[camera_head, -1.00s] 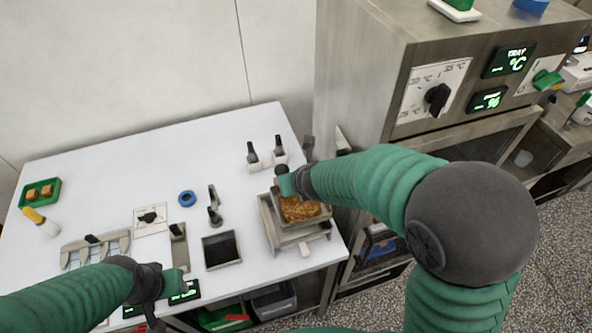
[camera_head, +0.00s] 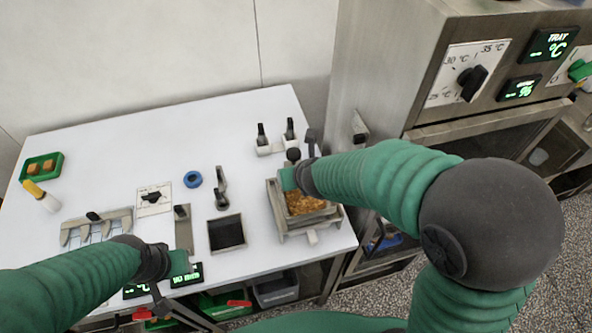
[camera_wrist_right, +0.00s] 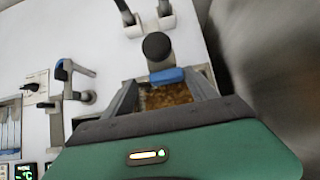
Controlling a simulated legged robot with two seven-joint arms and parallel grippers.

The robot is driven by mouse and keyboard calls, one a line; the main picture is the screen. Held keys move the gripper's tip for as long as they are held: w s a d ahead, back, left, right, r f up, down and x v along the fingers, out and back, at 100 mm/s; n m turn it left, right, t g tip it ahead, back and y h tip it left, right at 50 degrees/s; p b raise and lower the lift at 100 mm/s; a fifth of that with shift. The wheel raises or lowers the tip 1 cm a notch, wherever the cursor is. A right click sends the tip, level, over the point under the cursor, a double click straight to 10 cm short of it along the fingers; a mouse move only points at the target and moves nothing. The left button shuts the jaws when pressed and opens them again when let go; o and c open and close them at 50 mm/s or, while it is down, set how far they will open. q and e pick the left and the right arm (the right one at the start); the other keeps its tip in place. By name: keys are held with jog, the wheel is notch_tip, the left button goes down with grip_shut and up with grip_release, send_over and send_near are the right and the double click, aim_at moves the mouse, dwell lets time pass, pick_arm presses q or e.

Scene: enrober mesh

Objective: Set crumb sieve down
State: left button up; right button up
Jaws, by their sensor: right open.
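The crumb sieve (camera_head: 306,204), a square metal frame with brown crumbs inside, sits at or on a metal stand (camera_head: 291,232) at the table's right end; exact contact is unclear. My right gripper (camera_head: 290,177) is open at the sieve's back left side, close to a black knob (camera_head: 293,154). In the right wrist view, the crumbs (camera_wrist_right: 165,96) lie between grey side walls, with a blue piece (camera_wrist_right: 166,76) and the black knob (camera_wrist_right: 157,46) beyond. My left gripper (camera_head: 176,263) is over the table's front edge; its jaw gap cannot be made out.
A dark square tray (camera_head: 227,233) stands left of the stand. A white holder (camera_head: 277,147) with black-topped handles is behind. A blue ring (camera_head: 193,179) and a green tray (camera_head: 42,168) lie further left. A steel cabinet (camera_head: 400,80) bounds the right.

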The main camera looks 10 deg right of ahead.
jog(key=d+p+v, duration=0.1)
jog(key=p+v, duration=0.6)
jog(key=v, duration=0.5)
jog(key=s+d+f+n+g, duration=0.1)
jog(key=s+d+f+n, duration=0.1)
jog(key=n, duration=1)
jog(key=s+d+f+n+g, duration=0.2)
jog(key=s+n, duration=0.2)
jog(key=n, duration=0.7)
jog(key=s+d+f+n+g, duration=0.2)
jog(key=s+d+n, duration=0.1)
jog(key=n, duration=0.9)
jog(key=shift+s+f+n, duration=0.2)
jog(key=shift+f+n, duration=0.1)
jog(key=shift+f, duration=0.1)
